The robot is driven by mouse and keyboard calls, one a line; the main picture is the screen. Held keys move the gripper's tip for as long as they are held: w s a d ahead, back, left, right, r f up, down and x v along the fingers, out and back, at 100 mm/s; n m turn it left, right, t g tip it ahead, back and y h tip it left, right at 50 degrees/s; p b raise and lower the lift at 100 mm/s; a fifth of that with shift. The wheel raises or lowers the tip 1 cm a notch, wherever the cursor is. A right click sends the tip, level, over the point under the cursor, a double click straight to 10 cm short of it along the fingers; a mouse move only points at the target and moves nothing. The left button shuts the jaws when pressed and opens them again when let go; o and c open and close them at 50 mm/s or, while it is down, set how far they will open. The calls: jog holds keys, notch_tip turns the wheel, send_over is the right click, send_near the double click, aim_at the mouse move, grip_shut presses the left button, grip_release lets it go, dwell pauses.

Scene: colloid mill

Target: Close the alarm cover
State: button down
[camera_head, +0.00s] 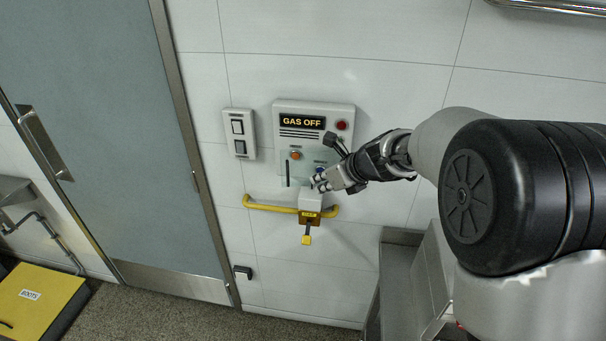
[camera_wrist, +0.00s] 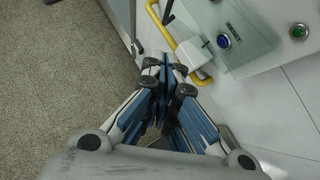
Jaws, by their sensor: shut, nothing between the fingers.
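The alarm panel (camera_head: 340,110) is a pale box on the tiled wall with a lit "GAS OFF" sign. Below the sign is a greenish translucent plate, which looks like the alarm cover (camera_head: 297,178); I cannot tell its exact angle. In the wrist view the plate (camera_wrist: 250,50) is at upper right, with a blue button (camera_wrist: 223,41) at its left part. My gripper (camera_head: 318,185) is shut and empty, in front of the panel's lower right, hiding part of it. In the wrist view its fingertips (camera_wrist: 166,66) are below and left of the plate; contact cannot be told.
A yellow rail (camera_head: 268,207) runs below the panel, with a white block (camera_head: 309,200) and a hanging yellow tag (camera_head: 307,239). A switch plate (camera_head: 239,133) is left of the panel, beside a grey door (camera_head: 120,130). A metal cabinet (camera_head: 405,285) stands lower right.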

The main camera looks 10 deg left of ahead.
aim_at(291, 175)
jog(key=w+a+r+x, duration=0.1)
jog(key=r+x, duration=0.1)
jog(key=x, duration=0.9)
jog(key=shift+w+a+f+p, duration=0.2)
jog(key=shift+w+a+p, duration=0.05)
jog(key=shift+a+p, duration=0.15)
jog(key=w+a+m+p, duration=0.1)
jog(key=p, duration=0.2)
jog(key=w+a+t+h+p, duration=0.1)
jog(key=p, duration=0.2)
jog(key=shift+a+r+m, duration=0.1)
jog(key=shift+r+m, duration=0.15)
jog(key=shift+m, duration=0.15)
jog(key=shift+w+a+f+p, duration=0.25)
jog(key=shift+w+a+p, duration=0.3)
jog(key=shift+p, duration=0.9)
jog(key=shift+w+d, duration=0.1)
